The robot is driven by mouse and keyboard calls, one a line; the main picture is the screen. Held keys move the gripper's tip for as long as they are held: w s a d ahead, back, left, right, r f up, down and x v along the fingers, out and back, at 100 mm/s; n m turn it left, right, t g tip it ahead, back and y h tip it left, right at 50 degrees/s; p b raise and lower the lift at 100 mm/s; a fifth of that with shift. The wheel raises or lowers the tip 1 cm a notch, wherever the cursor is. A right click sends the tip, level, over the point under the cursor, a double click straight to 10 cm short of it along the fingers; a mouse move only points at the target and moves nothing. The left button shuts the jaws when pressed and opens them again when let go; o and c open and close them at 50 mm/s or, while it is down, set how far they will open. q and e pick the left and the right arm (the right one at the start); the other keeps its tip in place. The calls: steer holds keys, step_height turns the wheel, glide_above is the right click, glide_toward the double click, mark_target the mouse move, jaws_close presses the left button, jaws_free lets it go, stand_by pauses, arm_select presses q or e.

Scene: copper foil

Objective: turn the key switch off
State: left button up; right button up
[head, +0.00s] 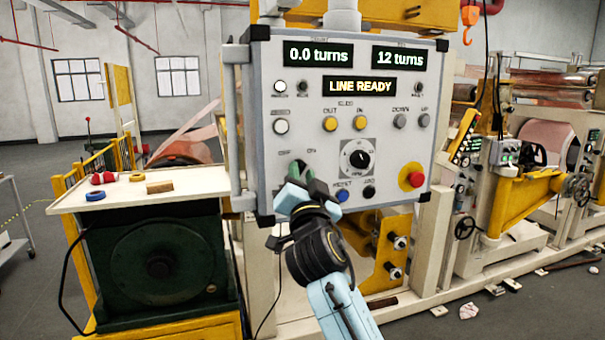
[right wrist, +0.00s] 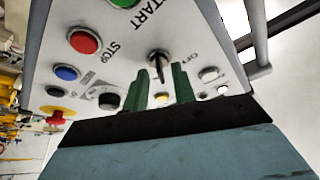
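The key switch (right wrist: 158,65) is on the grey control panel (head: 255,120), at its lower left, with OFF and ON lettering around it. In the right wrist view its dark key shows between the tips of my green fingers. In the head view my gripper mostly hides it. My right gripper (head: 303,180) is in front of the panel; in the right wrist view its fingers (right wrist: 163,80) stand apart, one on each side of the key, with a gap between them. Contact with the key cannot be told. My left gripper is not in view.
A blue reset button (head: 342,196), a black knob (head: 369,192) and a red emergency stop (head: 411,176) lie right of the gripper. A red stop button (right wrist: 83,40) is close by. The display (head: 360,87) reads LINE READY. A side table (head: 115,192) stands left.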

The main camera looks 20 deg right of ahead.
jaws_close()
steer(key=shift+n, duration=0.4)
steer(key=n+y+p, duration=0.1)
steer(key=n+y, duration=0.1)
steer(key=n, duration=0.2)
steer(key=n+y+p, duration=0.2)
steer(key=n+y, duration=0.1)
steer(key=n, duration=0.2)
steer(key=d+n+y+p, duration=0.1)
steer(key=n+y+p, duration=0.1)
steer(key=n, duration=0.2)
steer(key=shift+n+y, duration=0.3)
steer(key=shift+n, duration=0.1)
steer(key=shift+n+y, duration=0.6)
steer(key=shift+n, duration=1)
jaws_free()
